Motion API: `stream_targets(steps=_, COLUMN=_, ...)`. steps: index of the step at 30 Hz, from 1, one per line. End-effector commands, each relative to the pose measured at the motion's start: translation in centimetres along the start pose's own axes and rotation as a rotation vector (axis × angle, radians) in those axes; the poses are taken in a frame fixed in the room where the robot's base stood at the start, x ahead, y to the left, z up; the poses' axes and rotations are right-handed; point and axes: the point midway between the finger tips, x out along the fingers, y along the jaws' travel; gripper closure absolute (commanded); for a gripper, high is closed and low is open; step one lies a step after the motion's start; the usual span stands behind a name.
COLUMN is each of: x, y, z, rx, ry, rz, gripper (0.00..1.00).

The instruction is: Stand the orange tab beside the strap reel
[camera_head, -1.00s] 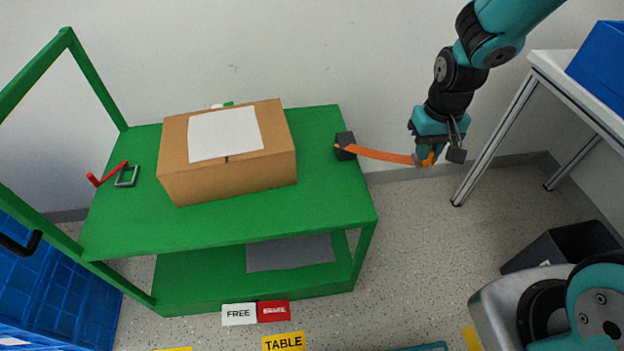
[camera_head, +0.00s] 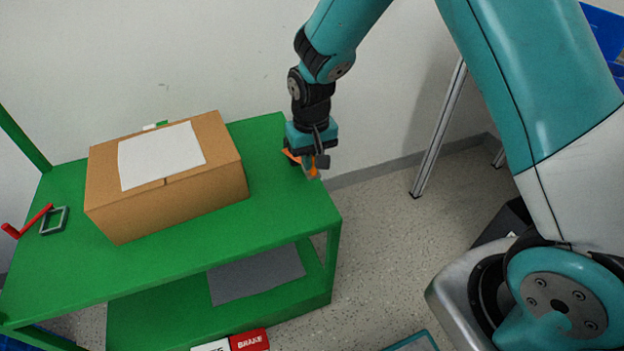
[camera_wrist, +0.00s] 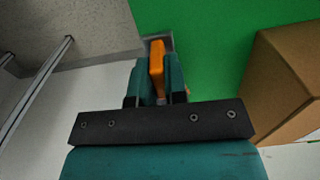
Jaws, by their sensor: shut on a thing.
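My gripper (camera_head: 308,163) is shut on the orange tab (camera_head: 313,172) above the right end of the green table. In the wrist view the tab (camera_wrist: 156,56) stands upright between the two teal fingers (camera_wrist: 159,80). A short bit of orange strap (camera_head: 290,154) shows at the left of the gripper in the head view. The dark strap reel is mostly or wholly hidden behind my gripper, so the gap between tab and reel cannot be told.
A cardboard box (camera_head: 215,183) with a white sheet stands on the green table (camera_head: 270,215), left of my gripper. A red crank (camera_head: 27,222) and a grey frame (camera_head: 54,220) lie at the far left. Open floor lies to the right of the table.

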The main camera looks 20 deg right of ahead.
Motion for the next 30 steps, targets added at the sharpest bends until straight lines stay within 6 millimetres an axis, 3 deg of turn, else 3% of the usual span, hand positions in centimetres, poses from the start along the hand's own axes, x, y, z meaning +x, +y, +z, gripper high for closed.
stream_targets(steps=8, x=2.6, y=0.0, z=0.0, rx=0.0, ry=0.0, rz=0.0, gripper=1.0)
stream_targets(steps=14, x=5.6, y=0.1, z=0.0, rx=0.001, ry=-0.001, rz=0.0, gripper=1.0)
stream_targets(steps=25, x=6.1, y=0.0, z=0.0, rx=0.0, ry=0.001, rz=0.0, gripper=1.0)
stream_targets(steps=26, x=6.1, y=0.0, z=0.0, rx=0.0, ry=0.001, rz=0.0, gripper=0.84)
stream_targets(steps=27, x=6.0, y=0.0, z=-0.1, rx=0.0, ry=0.002, rz=0.0, gripper=0.75)
stream_targets(steps=29, x=6.0, y=0.0, z=0.0, rx=0.0, ry=0.001, rz=0.0, gripper=0.61)
stream_targets(steps=30, x=6.0, y=0.0, z=0.0, rx=0.0, ry=0.001, rz=0.0, gripper=0.61)
